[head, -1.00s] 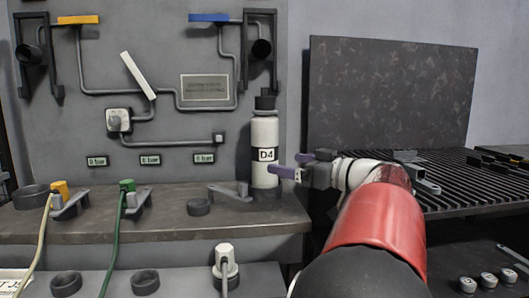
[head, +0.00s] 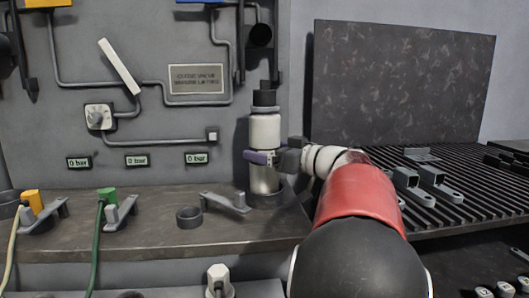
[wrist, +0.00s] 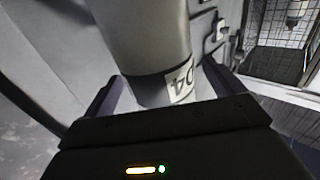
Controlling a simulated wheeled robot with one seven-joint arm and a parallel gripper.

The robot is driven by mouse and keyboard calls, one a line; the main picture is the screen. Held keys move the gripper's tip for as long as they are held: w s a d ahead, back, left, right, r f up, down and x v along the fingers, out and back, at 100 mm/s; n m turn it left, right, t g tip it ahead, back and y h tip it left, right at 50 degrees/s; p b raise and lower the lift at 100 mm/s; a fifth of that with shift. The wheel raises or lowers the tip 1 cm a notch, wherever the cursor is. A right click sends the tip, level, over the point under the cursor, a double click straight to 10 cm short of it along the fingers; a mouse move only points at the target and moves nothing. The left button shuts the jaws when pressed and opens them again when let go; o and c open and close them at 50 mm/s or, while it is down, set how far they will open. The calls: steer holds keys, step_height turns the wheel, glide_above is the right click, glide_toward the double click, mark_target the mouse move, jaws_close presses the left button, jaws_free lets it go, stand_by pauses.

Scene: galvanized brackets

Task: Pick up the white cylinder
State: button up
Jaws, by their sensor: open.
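The white cylinder (head: 265,130) has a black cap and a bare metal lower part. It stands upright at the right end of the grey shelf, in a dark ring holder. My gripper (head: 262,157) is at the cylinder's middle, with its purple fingers around it where the label was seen. In the wrist view the cylinder (wrist: 140,40) fills the space ahead of the palm, with part of its "D4" label showing. The fingers (wrist: 155,95) lie on either side of it, open. Whether either finger touches the cylinder cannot be told.
Empty ring holders (head: 189,217) and grey brackets (head: 226,202) sit on the shelf left of the cylinder. Green (head: 107,196) and yellow (head: 33,201) plugs with cables stand farther left. A slatted rack (head: 455,190) with metal brackets is at right. A wall panel stands behind.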

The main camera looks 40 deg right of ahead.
steer(key=shift+w+a, duration=0.2)
steer(key=shift+w, duration=0.5)
jaws_close()
steer(key=shift+r, duration=0.15)
